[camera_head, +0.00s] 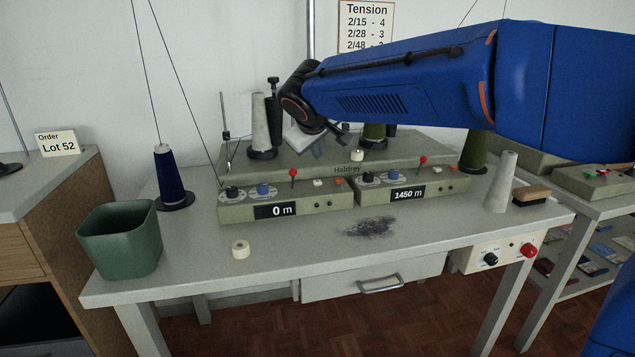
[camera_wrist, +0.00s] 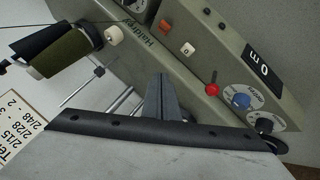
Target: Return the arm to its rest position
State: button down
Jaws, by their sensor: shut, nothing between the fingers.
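My blue arm reaches in from the right of the head view and extends over the winding machine (camera_head: 330,160) on the table. My gripper (camera_head: 338,132) is at the arm's left end, small and partly hidden by the wrist, above the machine's rear deck. In the wrist view my gripper (camera_wrist: 161,82) shows as two grey fingers pressed together with nothing between them. The machine (camera_wrist: 185,70) appears tilted beyond the fingers, with its 0 m display and a red-tipped lever (camera_wrist: 211,90).
A dark smudge (camera_head: 370,227) marks the open front middle.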

dwell(0.3)
jog(key=s+d+f+m+g, duration=0.1)
jog(key=s+d+f+m, duration=0.15)
jog(key=s+d, duration=0.75)
jog(key=s+d+f+m+g, duration=0.25)
jog(key=s+d, duration=0.35)
jog(key=d, duration=0.8)
jog(key=s+d+f+m, duration=0.1)
jog(key=s+d+f, duration=0.2)
jog(key=s, duration=0.4)
jog(key=s+d+f+m, duration=0.1)
jog(key=s+d+f, duration=0.1)
jog(key=s+f, duration=0.4)
jog(key=s+d+f+m, duration=0.1)
jog(key=s+d+f, duration=0.2)
jog(key=s, duration=0.6)
jog(key=shift+s+d+f+m+g, duration=0.3)
jog(key=shift+f+g, duration=0.15)
jog(key=shift+f, duration=0.45)
